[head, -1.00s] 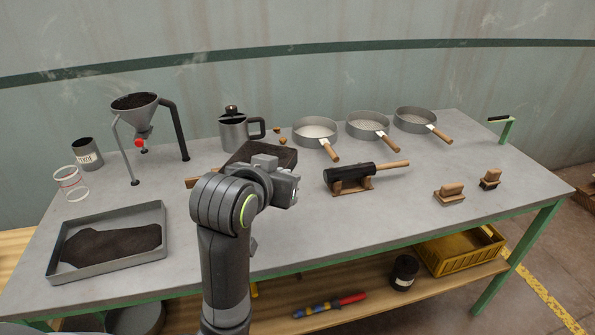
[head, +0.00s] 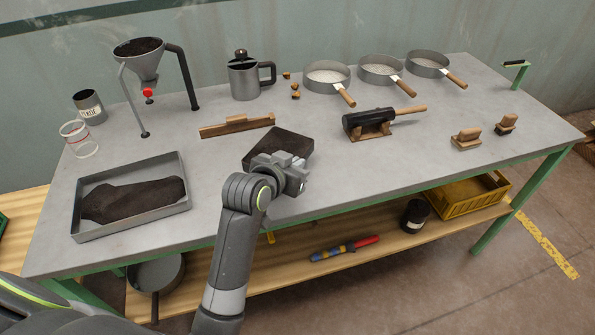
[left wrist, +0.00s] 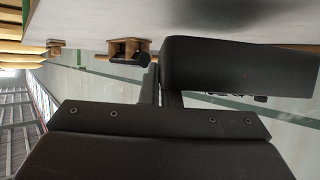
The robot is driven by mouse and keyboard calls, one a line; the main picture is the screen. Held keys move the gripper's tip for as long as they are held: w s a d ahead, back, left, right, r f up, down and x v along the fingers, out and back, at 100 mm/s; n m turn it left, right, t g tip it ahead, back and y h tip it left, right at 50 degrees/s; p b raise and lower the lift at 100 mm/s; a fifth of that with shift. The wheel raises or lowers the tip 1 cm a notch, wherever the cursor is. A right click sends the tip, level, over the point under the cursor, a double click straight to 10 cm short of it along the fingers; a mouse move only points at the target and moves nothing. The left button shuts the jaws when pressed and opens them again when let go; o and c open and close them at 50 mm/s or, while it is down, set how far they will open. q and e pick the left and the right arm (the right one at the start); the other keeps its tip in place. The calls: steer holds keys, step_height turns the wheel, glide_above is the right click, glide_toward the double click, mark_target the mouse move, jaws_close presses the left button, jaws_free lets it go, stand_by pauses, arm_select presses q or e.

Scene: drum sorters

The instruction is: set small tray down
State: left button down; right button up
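The small tray (head: 284,143) is dark and square, in the middle of the table in the head view. My left gripper (head: 291,176) is at its near edge and appears shut on it; the fingertips are hidden. I cannot tell whether the tray's underside touches the table. In the left wrist view, dark gripper parts (left wrist: 160,122) fill much of the picture, and I cannot make out the tray for certain. My right gripper is not in view.
A wooden scraper (head: 236,126) lies behind the tray. A large tray of dark material (head: 180,165) is at left, a mallet on a cradle (head: 372,130) at right, a mug (head: 243,82) and sieves (head: 326,77) behind.

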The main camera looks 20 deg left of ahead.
arm_select(q)
step_height(320, 180, down, 3)
steer(key=shift+r, duration=0.15)
steer(key=shift+f, duration=0.35)
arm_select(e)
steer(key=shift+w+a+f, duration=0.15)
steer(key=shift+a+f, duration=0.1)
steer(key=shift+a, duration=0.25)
arm_select(q)
steer(key=shift+f, duration=0.1)
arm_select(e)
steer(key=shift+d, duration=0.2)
arm_select(q)
steer(key=c, duration=1.7)
jaws_free()
steer(key=shift+f, duration=0.1)
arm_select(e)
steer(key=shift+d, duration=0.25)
